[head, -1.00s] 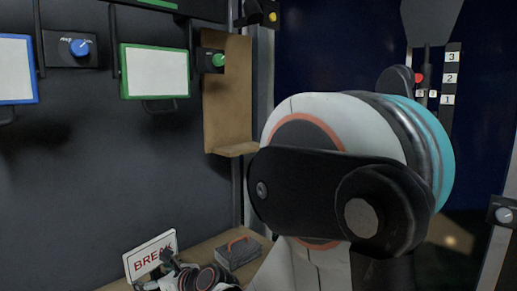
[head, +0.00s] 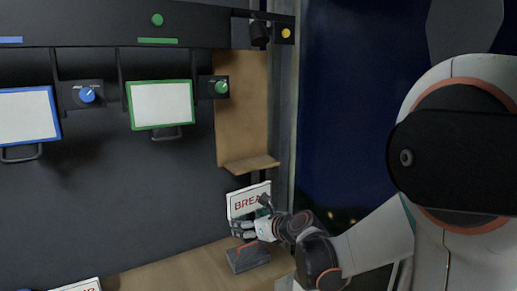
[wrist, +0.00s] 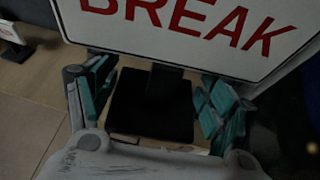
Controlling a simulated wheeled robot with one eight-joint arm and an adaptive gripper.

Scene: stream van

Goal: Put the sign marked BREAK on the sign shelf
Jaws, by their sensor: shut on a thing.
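The white sign marked BREAK (head: 246,203) is upright, with red letters, just below the wooden sign shelf (head: 252,164) at the right end of the wall. In the wrist view the sign (wrist: 215,45) fills the top, its lower edge in front of the fingers. A black post and flat black base (wrist: 150,112) show between the teal finger pads. My gripper (head: 250,228) is shut on the sign's lower part, hiding its stand in the head view. The sign appears raised above the counter. The shelf shows nothing standing on it.
Another sign (head: 80,286) is cut off at the lower left. Green-framed (head: 161,104) and blue-framed (head: 28,115) screens hang left of the shelf.

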